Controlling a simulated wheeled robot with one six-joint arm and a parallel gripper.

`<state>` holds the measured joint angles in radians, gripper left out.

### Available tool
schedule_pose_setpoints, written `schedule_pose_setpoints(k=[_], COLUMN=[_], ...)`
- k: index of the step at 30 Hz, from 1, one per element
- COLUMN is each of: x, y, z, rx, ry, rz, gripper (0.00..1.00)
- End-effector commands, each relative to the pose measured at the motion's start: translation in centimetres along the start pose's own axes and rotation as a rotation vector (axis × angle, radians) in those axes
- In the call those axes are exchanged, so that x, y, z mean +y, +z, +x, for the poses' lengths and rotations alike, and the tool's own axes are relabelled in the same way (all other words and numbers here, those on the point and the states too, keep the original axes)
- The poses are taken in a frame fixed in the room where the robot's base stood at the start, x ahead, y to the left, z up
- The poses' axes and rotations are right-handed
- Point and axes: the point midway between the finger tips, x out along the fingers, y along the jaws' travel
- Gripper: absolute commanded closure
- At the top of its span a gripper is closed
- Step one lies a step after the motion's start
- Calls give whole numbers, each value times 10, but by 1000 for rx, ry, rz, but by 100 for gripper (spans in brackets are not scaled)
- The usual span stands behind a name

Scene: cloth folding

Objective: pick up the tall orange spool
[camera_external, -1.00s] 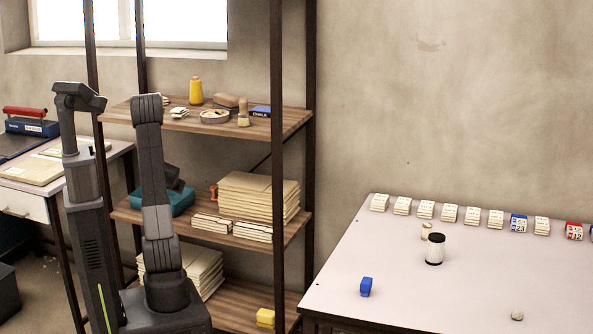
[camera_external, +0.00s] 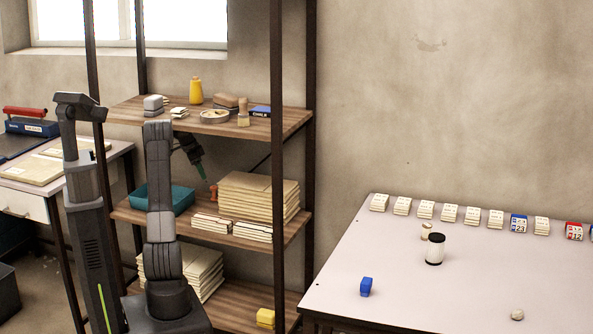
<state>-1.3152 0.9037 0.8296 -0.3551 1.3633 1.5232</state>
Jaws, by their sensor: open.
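A small orange-red spool (camera_external: 213,194) stands upright on the middle shelf (camera_external: 205,246), between the teal tray and the stack of brown folders. My gripper (camera_external: 204,178) points down and to the right, just above and left of the spool, apparently apart from it. Its jaws are open with nothing seen between them; the fingertips are small in this view.
The teal tray (camera_external: 171,199) is left of the spool, partly behind my arm. Brown folders (camera_external: 258,196) and pale card stacks (camera_external: 211,224) crowd its right and front. The top shelf (camera_external: 285,121) hangs above; a dark upright (camera_external: 277,160) stands at the front right.

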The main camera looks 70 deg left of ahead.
Motion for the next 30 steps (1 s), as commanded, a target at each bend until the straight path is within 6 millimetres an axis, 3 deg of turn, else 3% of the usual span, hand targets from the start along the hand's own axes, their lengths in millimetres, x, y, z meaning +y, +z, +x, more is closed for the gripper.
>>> schedule_pose_setpoints(k=[7, 15, 23, 30], x=[3, 5, 6, 8], y=[-11, -12, -13, -14], z=[4, 47, 68, 107], rx=[45, 43, 42, 42], ry=[48, 48, 46, 47], rz=[73, 71, 70, 70], gripper=[44, 44, 44, 44])
